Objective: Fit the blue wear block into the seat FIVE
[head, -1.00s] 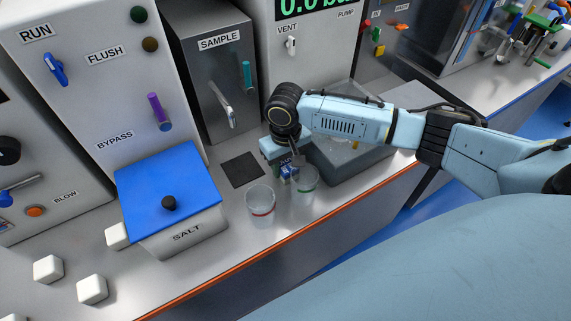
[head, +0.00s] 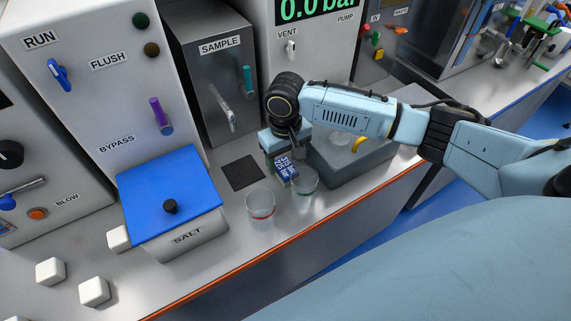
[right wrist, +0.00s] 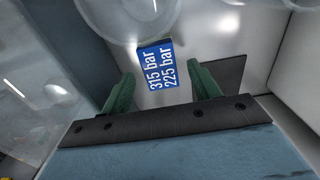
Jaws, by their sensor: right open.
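My right gripper (head: 276,160) is low over the counter in the head view, beside two clear cups. In the right wrist view its two green fingers (right wrist: 163,88) are apart, with nothing gripped between them. I cannot make out a blue wear block or a seat marked FIVE. My left gripper is not in view.
Clear cups (head: 261,205) (head: 305,182) stand near the counter's front edge. A blue-lidded SALT tub (head: 190,243) and white cubes (head: 50,271) are to the left. A dark square (head: 243,173) lies on the counter.

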